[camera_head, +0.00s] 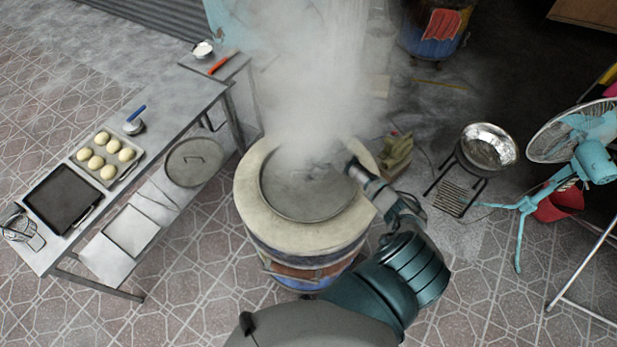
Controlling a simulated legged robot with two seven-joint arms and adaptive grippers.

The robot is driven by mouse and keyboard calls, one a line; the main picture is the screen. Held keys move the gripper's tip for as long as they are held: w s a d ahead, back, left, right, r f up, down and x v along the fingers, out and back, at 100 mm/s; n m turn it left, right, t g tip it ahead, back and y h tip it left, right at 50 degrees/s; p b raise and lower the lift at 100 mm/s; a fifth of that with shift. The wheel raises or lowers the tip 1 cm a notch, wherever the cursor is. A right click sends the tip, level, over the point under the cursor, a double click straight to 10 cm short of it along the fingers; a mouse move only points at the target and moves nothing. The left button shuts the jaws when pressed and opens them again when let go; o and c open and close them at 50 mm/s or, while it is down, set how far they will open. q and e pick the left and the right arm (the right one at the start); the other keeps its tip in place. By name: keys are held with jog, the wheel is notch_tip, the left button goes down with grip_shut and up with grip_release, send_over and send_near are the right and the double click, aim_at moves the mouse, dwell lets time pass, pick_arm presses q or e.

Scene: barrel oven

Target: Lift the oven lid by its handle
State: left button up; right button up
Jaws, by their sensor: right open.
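The barrel oven (255,215) stands in the middle of the view, with a pale round top. Its round grey metal lid (312,205) lies in the opening on top. The lid's handle (305,172) is blurred by thick white steam or smoke. My right arm comes in from the bottom right, and my right gripper (352,168) is open over the lid's right edge, to the right of the handle. Its fingertips are small and partly veiled by steam, so I cannot tell whether they touch anything. My left gripper is not in view.
A metal table (190,97) on the left holds a tray of buns (107,158) and a dark flat pan (62,198). Another round lid (194,161) lies on its lower shelf. A wok on a stand (487,147) and a turquoise fan (592,160) stand at the right.

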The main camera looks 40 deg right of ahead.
jog(key=c, duration=0.6)
jog(key=shift+a+r, duration=0.1)
jog(key=shift+a, duration=0.1)
grip_shut()
jog(key=shift+a+r, duration=0.1)
jog(key=shift+a, duration=0.1)
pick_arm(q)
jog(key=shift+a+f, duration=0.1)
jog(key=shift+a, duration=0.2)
pick_arm(e)
jog(key=shift+w, duration=0.1)
jog(key=shift+d+r, duration=0.15)
